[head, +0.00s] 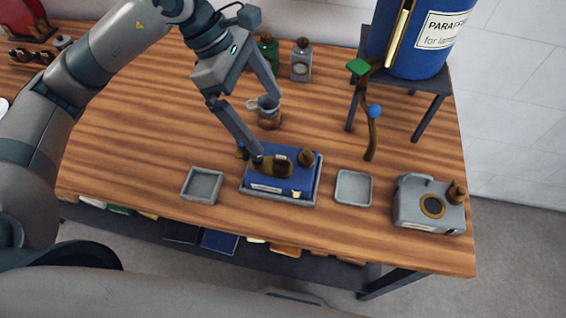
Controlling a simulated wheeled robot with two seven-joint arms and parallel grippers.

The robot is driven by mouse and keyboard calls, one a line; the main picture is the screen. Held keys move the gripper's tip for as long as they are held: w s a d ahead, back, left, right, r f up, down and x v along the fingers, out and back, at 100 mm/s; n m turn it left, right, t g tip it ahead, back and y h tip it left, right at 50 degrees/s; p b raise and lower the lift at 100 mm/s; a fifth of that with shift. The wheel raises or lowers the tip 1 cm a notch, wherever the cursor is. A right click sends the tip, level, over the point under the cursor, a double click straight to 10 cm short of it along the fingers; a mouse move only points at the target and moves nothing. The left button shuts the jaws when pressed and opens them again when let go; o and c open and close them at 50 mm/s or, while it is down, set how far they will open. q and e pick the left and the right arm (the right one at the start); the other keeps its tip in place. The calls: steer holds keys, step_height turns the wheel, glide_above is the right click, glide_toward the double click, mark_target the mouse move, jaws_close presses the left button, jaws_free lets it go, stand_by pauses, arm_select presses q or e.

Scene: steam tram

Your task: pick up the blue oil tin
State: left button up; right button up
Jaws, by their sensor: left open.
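My left gripper is open and empty, reaching down over the table. One fingertip is over the back left of the tray, the other by a small metal cup (268,103). A green tin (267,52) and a grey tin with a brown cap (300,62) stand at the back. My right gripper is not in view.

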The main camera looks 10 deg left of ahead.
arm_select(q)
steer(key=shift+w+a+y, duration=0.4)
steer(key=shift+a, duration=0.3)
steer(key=shift+f, duration=0.1)
steer(key=p, duration=0.4)
glide_above(280, 147)
steer(key=s, duration=0.4)
steer(key=f, duration=1)
steer(key=shift+s+d+f, duration=0.15)
steer(key=shift+d+f, duration=0.05)
steer(key=shift+d, duration=0.15)
steer(key=shift+d+f, duration=0.15)
steer(key=shift+f, duration=0.25)
steer(key=shift+p, duration=0.3)
